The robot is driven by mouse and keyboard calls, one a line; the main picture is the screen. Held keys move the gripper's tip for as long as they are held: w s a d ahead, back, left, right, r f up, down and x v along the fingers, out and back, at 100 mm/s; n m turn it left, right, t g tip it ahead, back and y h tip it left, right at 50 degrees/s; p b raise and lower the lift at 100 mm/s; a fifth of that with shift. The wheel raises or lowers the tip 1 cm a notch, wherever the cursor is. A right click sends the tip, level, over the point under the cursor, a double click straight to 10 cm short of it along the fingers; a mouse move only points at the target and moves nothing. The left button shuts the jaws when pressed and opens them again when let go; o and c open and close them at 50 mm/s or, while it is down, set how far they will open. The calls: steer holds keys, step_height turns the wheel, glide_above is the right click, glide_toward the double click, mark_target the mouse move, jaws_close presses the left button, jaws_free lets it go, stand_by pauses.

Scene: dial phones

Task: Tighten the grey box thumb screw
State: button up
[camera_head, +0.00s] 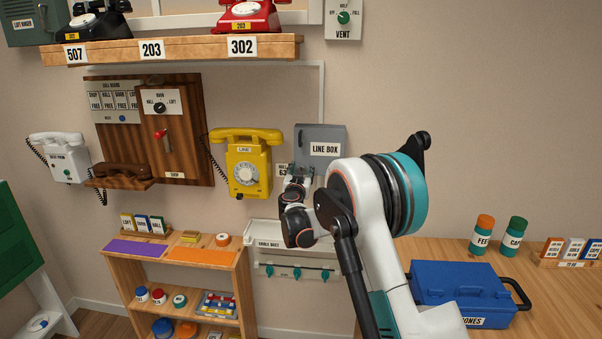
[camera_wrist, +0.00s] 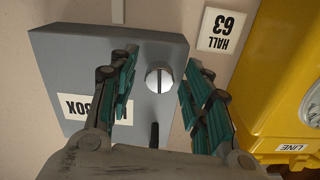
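The grey line box (camera_head: 333,135) hangs on the wall right of the yellow phone, with a "LINE BOX" label. In the wrist view the grey box (camera_wrist: 60,60) fills the left and middle, seen turned over. Its silver thumb screw (camera_wrist: 159,77) has a slot running roughly up and down in that view. My gripper (camera_wrist: 158,75) is open, with one teal-padded finger on each side of the screw. A gap shows between the screw and each finger, clearer on the left. In the head view my gripper (camera_head: 297,172) is at the box's lower left, partly hidden by my arm.
The yellow phone (camera_head: 241,160) hangs close left of the box, and also shows at the right in the wrist view (camera_wrist: 275,85). A "HALL 63" card (camera_wrist: 222,30) is beside the box. A low shelf (camera_head: 180,258) and blue toolbox (camera_head: 460,290) stand below.

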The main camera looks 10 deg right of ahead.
steer(key=v, duration=1.2)
steer(key=shift+r, duration=0.1)
steer(key=s+d+r+g, duration=0.2)
steer(key=s+d+r, duration=0.1)
steer(key=s, duration=0.4)
steer(key=s+d+r+g, duration=0.2)
steer(key=s+d, duration=0.1)
steer(key=s, duration=0.4)
steer(key=s+d+r+g, duration=0.2)
steer(key=s+d+r, duration=0.1)
steer(key=s, duration=0.4)
steer(key=s+a+f+n+g+y, duration=0.1)
steer(key=s+f+y, duration=0.1)
steer(key=s, duration=0.7)
steer(key=s+a+f+n+g+y, duration=0.1)
steer(key=s+a+f+n, duration=0.1)
steer(key=s, duration=0.8)
steer(key=s+a+f+n+g+y, duration=0.2)
steer(key=s+f, duration=0.2)
steer(key=s, duration=0.6)
steer(key=shift+a+y, duration=0.2)
steer(key=shift+y, duration=0.1)
